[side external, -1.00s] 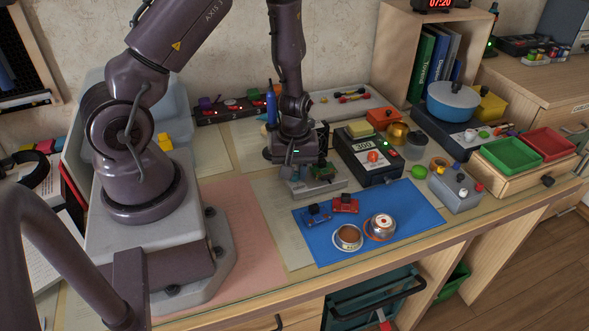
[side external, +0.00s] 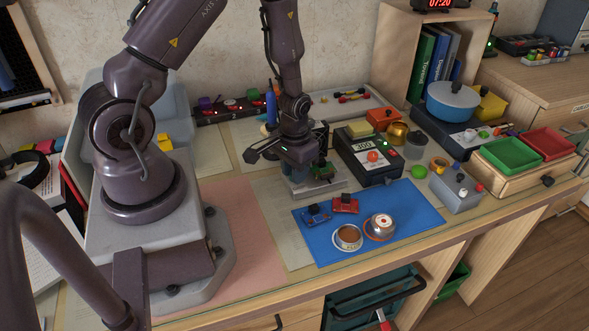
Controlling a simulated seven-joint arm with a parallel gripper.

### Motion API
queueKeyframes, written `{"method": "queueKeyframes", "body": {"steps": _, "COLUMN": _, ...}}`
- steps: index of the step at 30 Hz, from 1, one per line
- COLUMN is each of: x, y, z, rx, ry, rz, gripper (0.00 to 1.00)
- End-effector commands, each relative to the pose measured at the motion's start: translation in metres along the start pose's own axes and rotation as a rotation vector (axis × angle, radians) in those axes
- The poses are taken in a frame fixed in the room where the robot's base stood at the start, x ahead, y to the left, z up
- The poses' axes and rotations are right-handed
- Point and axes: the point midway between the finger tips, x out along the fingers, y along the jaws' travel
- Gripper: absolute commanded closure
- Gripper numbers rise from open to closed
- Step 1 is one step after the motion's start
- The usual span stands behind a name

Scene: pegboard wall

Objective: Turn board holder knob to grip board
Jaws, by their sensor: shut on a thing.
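The board holder (side external: 330,188) is a low grey fixture on the desk, left of the black device with the numeric display. A small green board (side external: 322,171) sits in it, partly hidden by my gripper. My gripper (side external: 293,172) points down at the left end of the holder and is shut on the holder's knob. The knob itself is hidden by the gripper's fingers and body. Whether the holder's jaws touch the board is too small to tell.
A black device (side external: 381,168) with an orange-red knob stands close on the right. A pink mat (side external: 245,235) to the left is clear.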

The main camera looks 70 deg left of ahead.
Motion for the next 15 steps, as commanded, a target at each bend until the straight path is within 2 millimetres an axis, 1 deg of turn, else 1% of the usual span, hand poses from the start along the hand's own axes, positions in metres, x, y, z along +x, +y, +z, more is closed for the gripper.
{"method": "queueKeyframes", "body": {"steps": 6, "x": -0.0007, "y": -0.0004, "z": -0.0002, "rx": 0.097, "ry": 0.001, "rz": 0.000, "gripper": 0.99}}
{"method": "queueKeyframes", "body": {"steps": 15, "x": -0.0006, "y": -0.0005, "z": -0.0002, "rx": 0.146, "ry": 0.000, "rz": -0.001, "gripper": 0.99}}
